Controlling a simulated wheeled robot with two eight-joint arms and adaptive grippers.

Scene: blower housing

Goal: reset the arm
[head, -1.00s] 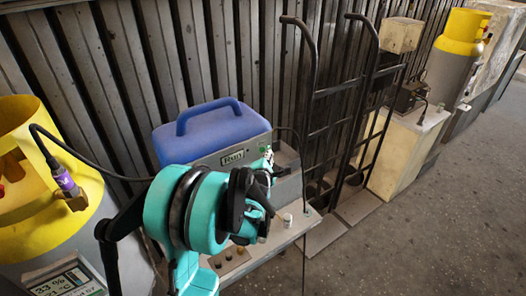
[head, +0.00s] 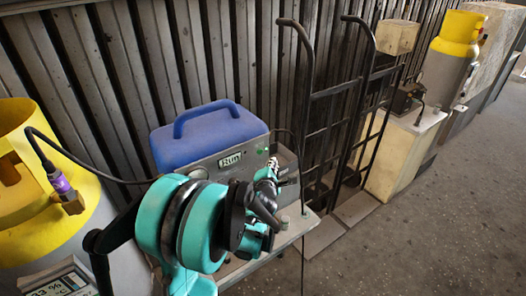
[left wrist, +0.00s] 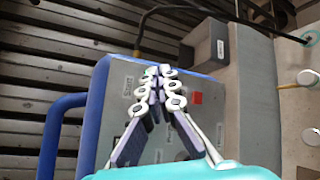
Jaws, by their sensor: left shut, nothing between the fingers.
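My left arm is teal and black in the head view. Its gripper (head: 272,167) is in front of the lower right part of the blue-topped machine (head: 212,132), which has a "Run" label. In the left wrist view the two fingers of the left gripper (left wrist: 153,76) meet at the tips, with nothing between them. Behind them is the machine's grey panel (left wrist: 120,82) with a red button (left wrist: 197,97). I cannot tell whether the fingers touch the panel. My right gripper is in neither view.
A yellow-topped cylinder (head: 22,130) with a cable connector (head: 64,188) stands at the left. A black hand truck (head: 312,95) leans near the corrugated wall. A cream cabinet (head: 400,150) stands beyond it. The floor (head: 440,230) at right is clear.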

